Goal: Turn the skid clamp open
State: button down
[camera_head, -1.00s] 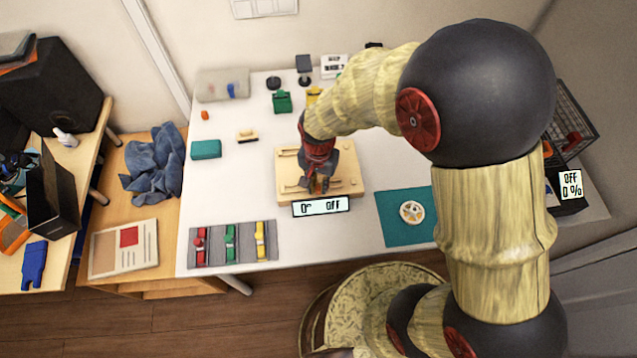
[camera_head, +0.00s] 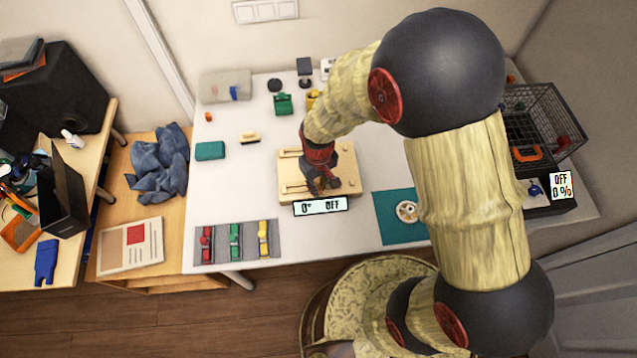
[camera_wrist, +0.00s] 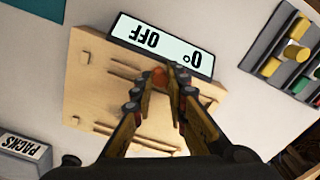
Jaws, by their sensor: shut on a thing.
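The pale wooden board (camera_head: 345,161) lies on the white table, with a display (camera_head: 320,206) reading "0° OFF" along its front edge. My gripper (camera_head: 320,188) is low over the front part of the board and covers the skid clamp in the head view. In the wrist view my gripper (camera_wrist: 160,88) points at the board (camera_wrist: 95,75) near the display (camera_wrist: 160,44), which appears upside down there. Its fingers are shut on a small reddish piece (camera_wrist: 160,74), which I take to be the clamp's handle. The rest of the clamp is hidden by the fingers.
A grey tray (camera_head: 220,259) with red, green and yellow clamps lies front left. A teal mat (camera_head: 388,224) with a white wheel (camera_head: 406,211) is to the right. A teal box (camera_head: 210,151) and small brush (camera_head: 250,138) stand left. A wire basket (camera_head: 545,115) is far right.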

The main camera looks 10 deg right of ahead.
jog(key=n+p, duration=0.1)
jog(key=n, duration=0.4)
jog(key=shift+w+n+p, duration=0.1)
jog(key=shift+n+p, duration=0.2)
jog(key=shift+n, duration=0.1)
dwell(0.4)
jog(key=c, duration=1.8)
grip_release()
jog(key=shift+o, duration=0.3)
notch_tip(320, 180, up, 12)
